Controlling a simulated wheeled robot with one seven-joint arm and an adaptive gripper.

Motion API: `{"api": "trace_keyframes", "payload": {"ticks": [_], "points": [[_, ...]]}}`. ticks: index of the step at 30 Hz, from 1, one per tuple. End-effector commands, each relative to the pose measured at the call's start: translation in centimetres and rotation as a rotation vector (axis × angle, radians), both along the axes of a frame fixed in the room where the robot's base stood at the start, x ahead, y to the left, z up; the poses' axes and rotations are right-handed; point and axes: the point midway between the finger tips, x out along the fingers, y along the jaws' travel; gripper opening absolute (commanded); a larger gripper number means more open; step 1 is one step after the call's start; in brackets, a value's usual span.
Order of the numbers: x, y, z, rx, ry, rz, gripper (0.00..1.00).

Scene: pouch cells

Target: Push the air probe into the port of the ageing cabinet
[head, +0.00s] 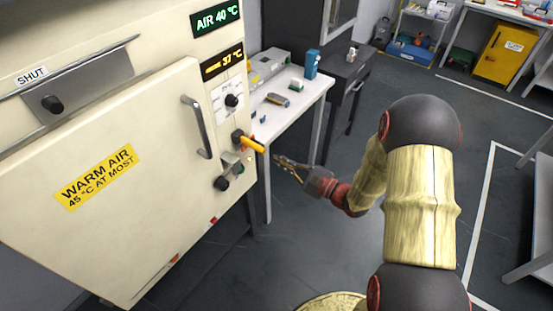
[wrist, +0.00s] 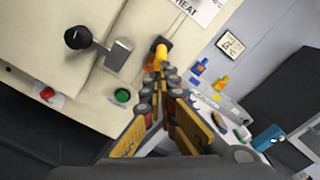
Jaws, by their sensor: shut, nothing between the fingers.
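The cream ageing cabinet (head: 150,155) fills the left of the head view, its door shut. A yellow-orange air probe (head: 250,144) sticks out of a dark port (head: 237,135) on the cabinet's right front panel. In the wrist view the probe (wrist: 160,54) stands at the dark port (wrist: 165,43), just beyond my fingertips. How deep it sits I cannot tell. My gripper (head: 277,160) is shut and empty, to the right of the probe and close to its outer end. The fingertips (wrist: 160,75) partly cover the probe in the wrist view; whether they touch it I cannot tell.
A black-knobbed lever (head: 226,175) sits just below the port, and a door handle (head: 197,127) to its left. Green (wrist: 122,95) and red (wrist: 47,93) buttons are on the panel. A white bench (head: 300,97) with small items stands behind. Floor to the right is open.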

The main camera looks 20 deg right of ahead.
Motion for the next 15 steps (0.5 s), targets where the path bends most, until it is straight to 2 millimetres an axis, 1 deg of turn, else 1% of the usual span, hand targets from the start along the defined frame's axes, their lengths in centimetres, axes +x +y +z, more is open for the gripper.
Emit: {"api": "trace_keyframes", "payload": {"ticks": [9, 15], "points": [[-4.6, -3.6, 0.0, 0.0, -0.001, -0.006, 0.0], [-7.1, -5.3, 0.0, 0.0, 0.001, -0.004, 0.0]]}}
